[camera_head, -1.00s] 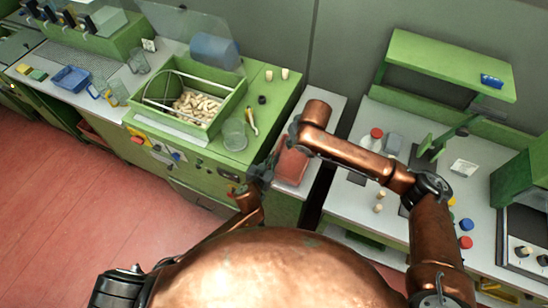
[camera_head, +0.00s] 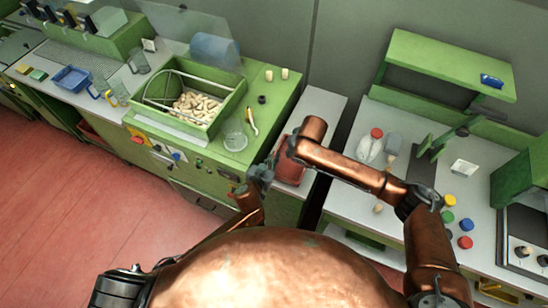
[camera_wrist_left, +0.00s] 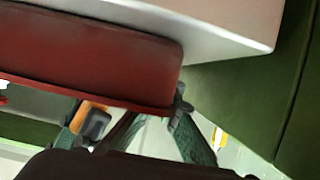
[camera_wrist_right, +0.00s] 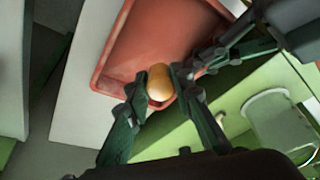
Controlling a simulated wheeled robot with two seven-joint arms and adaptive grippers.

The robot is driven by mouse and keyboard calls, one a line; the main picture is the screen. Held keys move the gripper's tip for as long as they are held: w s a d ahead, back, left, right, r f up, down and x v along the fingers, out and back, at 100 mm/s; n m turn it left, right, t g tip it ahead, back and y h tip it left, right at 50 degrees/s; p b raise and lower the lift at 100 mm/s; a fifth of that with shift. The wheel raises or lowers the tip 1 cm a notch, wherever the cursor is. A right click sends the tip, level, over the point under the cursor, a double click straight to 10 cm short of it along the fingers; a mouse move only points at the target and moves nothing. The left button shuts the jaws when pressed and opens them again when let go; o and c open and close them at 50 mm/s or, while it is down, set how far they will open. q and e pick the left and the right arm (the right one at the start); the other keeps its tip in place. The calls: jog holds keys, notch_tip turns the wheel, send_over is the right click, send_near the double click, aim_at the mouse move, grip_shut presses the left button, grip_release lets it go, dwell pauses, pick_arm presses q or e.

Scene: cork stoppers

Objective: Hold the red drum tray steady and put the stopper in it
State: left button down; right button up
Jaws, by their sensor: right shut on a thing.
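The red drum tray (camera_head: 290,174) lies on a narrow white surface between the two benches, partly covered by my right arm. It fills the upper left of the left wrist view (camera_wrist_left: 85,55). My left gripper (camera_head: 266,166) is at the tray's left side; its fingers are close against the tray's rim in the left wrist view, but I cannot tell whether they pinch it. My right gripper (camera_wrist_right: 158,92) is shut on a tan cork stopper (camera_wrist_right: 160,80). In the right wrist view, the stopper appears over the tray's near edge (camera_wrist_right: 150,35); its height is unclear.
The left green bench holds a green crate (camera_head: 165,118) of cork stoppers, a glass beaker (camera_head: 235,135) and two loose stoppers. The right bench holds a red-capped bottle (camera_head: 370,147), coloured caps and a loose stopper (camera_head: 378,208). A dark gap separates the benches.

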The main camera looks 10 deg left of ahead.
jog(key=shift+f, duration=2)
jog(key=o, duration=0.8)
jog(key=shift+r, duration=0.1)
jog(key=v, duration=1.2)
pick_arm(q)
jog(key=c, duration=2.1)
grip_release()
